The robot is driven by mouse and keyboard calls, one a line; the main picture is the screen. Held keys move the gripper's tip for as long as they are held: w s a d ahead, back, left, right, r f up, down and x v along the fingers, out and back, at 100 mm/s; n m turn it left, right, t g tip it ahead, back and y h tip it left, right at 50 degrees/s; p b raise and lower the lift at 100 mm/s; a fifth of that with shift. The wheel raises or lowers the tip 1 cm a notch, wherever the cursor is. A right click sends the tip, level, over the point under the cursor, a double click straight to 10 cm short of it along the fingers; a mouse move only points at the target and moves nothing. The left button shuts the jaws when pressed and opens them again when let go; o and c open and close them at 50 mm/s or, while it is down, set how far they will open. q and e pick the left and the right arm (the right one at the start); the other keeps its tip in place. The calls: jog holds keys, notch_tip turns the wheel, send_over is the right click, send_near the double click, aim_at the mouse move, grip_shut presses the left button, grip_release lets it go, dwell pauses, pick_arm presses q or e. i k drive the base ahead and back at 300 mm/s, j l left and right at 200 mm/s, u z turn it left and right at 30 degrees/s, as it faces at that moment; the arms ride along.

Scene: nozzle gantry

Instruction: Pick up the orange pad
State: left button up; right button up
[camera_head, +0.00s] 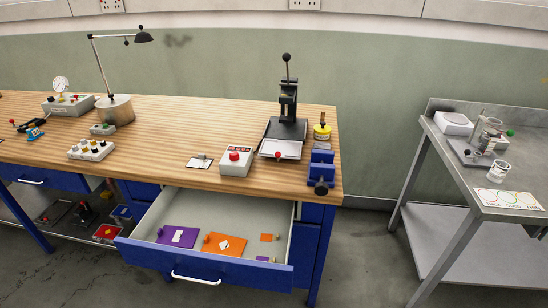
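The drawer (232,268) under the wooden bench is pulled open. From the picture alone I cannot tell which one is called the pad. Neither of my grippers is in view.
A purple plate (188,240) and a small purple piece (262,258) share the drawer. A red-button box (236,161) and a black press (287,120) stand on the bench (190,130) above. A steel table (520,200) stands at right, with floor between.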

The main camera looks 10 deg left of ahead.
aim_at(215, 243)
jog(key=i+j+z, duration=0.25)
jog(key=j, duration=0.55)
jog(key=j+z, duration=0.25)
jog(key=j, duration=0.55)
jog(key=k+j, duration=0.15)
jog(key=i+u, duration=0.15)
jog(key=u, duration=0.15)
jog(key=l+z, duration=0.1)
jog(key=z, duration=0.25)
